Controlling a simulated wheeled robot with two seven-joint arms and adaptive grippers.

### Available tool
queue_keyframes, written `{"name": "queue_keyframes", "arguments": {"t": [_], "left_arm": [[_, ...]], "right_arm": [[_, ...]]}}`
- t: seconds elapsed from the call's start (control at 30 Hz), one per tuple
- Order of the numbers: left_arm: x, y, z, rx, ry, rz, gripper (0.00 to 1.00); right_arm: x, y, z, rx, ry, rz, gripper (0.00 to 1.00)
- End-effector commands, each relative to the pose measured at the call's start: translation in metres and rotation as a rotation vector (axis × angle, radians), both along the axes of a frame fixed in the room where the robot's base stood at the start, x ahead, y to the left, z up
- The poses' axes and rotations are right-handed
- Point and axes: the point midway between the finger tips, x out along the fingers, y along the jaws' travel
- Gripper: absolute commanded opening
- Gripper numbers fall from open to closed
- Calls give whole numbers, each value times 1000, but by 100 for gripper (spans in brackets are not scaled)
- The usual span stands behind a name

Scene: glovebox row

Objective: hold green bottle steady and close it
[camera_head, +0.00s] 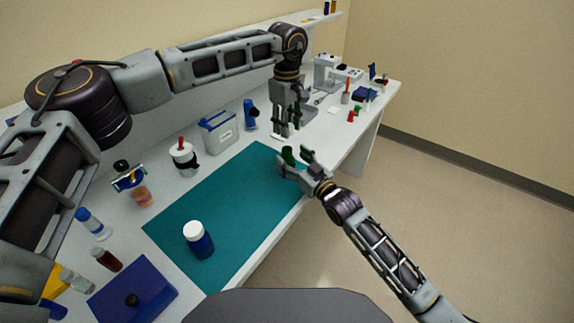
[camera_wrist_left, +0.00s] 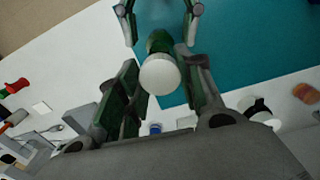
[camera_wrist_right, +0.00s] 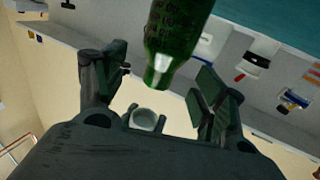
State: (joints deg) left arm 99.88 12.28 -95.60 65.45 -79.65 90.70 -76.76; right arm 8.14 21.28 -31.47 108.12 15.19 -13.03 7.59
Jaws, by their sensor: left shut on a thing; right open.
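The green bottle (camera_head: 288,155) stands upright near the mat's far right edge. Its open neck shows in the right wrist view (camera_wrist_right: 178,30), and its shoulder is behind the cap in the left wrist view (camera_wrist_left: 158,41). My left gripper (camera_head: 284,133) points down above the bottle, shut on a round white cap (camera_wrist_left: 160,75). The cap's hollow underside shows in the right wrist view (camera_wrist_right: 145,120), apart from the bottle mouth. My right gripper (camera_head: 297,163) is open, low beside the bottle, with a finger on either side of it in the left wrist view. Contact cannot be told.
A teal mat (camera_head: 225,205) covers the bench's middle, mostly clear. A blue bottle with a white cap (camera_head: 200,243) stands on its near part. Small red and green items (camera_head: 353,115) lie to the right.

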Motion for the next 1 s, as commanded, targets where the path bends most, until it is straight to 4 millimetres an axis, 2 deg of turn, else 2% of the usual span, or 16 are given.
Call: {"name": "queue_keyframes", "arguments": {"t": [0.3,0.67,1.0], "left_arm": [[0,0,0,0,0,0,27],[0,0,0,0,0,0,27],[0,0,0,0,0,0,27]], "right_arm": [[15,11,0,0,0,0,71],[17,12,0,0,0,1,71],[17,12,0,0,0,1,28]]}}
